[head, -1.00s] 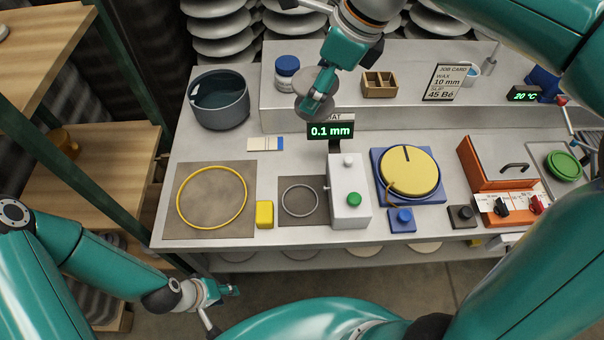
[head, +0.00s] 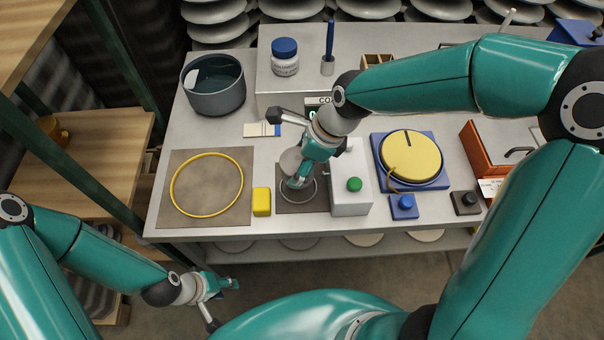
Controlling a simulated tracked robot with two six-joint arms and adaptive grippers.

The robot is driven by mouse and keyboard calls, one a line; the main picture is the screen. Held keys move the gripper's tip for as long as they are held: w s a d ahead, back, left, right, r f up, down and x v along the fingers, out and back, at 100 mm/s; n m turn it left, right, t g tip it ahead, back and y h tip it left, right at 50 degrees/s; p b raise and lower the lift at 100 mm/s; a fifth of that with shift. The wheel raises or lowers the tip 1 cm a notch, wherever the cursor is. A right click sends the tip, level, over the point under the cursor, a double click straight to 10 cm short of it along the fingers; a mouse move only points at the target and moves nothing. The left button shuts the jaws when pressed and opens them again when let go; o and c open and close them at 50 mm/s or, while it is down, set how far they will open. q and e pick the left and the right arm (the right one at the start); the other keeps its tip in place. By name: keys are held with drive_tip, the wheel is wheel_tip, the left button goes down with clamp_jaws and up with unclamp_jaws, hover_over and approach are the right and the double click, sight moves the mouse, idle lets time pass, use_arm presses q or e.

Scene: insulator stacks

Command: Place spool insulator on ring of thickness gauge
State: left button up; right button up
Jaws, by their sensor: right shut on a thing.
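The grey spool insulator (head: 290,162) is held in my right gripper (head: 300,178), which comes down from above. The gripper is shut on it. The thickness gauge is a white box (head: 348,192) with a green button, and beside it is a thin pale ring (head: 314,192) on a dark square mat. The gripper and spool are over the ring's far part and hide much of it. I cannot tell whether the spool touches the mat. My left gripper (head: 228,288) is low in front of the bench, away from everything; its jaws are too small to read.
A yellow block (head: 262,201) stands close left of the mat, and a yellow ring (head: 173,196) lies on a brown mat farther left. A yellow-topped round device (head: 411,156) is right of the gauge. A grey pot (head: 213,96) and a jar (head: 285,62) stand behind.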

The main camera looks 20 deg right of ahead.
drive_tip(key=shift+f, duration=2.6)
drive_tip(key=shift+f, duration=0.1)
drive_tip(key=o, duration=1.5)
drive_tip(key=v, duration=1.2)
